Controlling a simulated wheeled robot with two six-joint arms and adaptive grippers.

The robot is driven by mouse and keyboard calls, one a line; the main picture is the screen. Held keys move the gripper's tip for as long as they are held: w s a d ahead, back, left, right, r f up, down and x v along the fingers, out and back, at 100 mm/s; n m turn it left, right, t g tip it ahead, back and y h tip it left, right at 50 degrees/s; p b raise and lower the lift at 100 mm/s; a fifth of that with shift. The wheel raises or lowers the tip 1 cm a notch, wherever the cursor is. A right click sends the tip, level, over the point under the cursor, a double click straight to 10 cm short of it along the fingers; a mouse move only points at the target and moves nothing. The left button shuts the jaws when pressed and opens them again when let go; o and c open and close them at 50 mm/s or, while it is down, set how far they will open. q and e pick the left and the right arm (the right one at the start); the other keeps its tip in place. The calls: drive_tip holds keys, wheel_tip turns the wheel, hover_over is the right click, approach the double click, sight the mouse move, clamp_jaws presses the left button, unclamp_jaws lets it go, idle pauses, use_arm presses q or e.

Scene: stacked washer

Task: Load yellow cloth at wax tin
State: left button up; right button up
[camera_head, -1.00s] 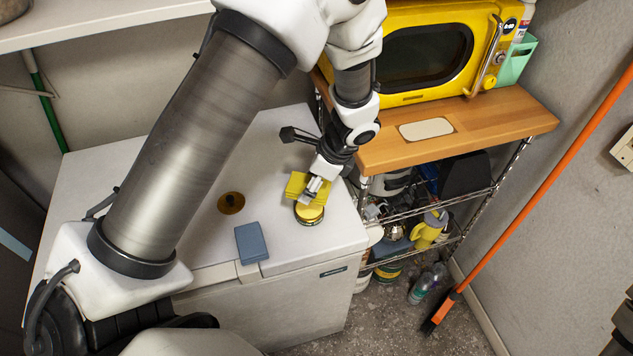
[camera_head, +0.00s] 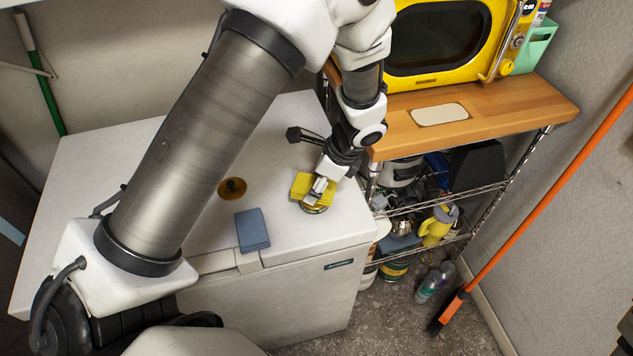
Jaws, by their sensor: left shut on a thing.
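The yellow cloth (camera_head: 302,187) is a folded block held in my left gripper (camera_head: 319,192) over the right part of the white chest top. The gripper is shut on it. The round wax tin (camera_head: 314,209) stands on the white top directly under the cloth and gripper, which hide most of it. Only its lower rim shows, and I cannot tell whether the cloth touches it. My right gripper is not in view.
A blue-grey folded cloth or block (camera_head: 252,230) lies at the front edge of the white chest (camera_head: 290,240). A brown disc (camera_head: 232,188) lies behind it. A wooden-topped shelf (camera_head: 480,118) with a yellow microwave (camera_head: 447,40) stands close on the right.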

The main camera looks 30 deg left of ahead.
use_arm(q)
drive_tip(key=shift+f+b, duration=0.3)
drive_tip(key=shift+f, duration=0.2)
idle(0.5)
drive_tip(key=shift+s, duration=0.1)
idle(1.1)
wheel_tip(320, 180, up, 7)
drive_tip(key=p, duration=0.7)
drive_tip(key=shift+r, duration=0.1)
idle(0.4)
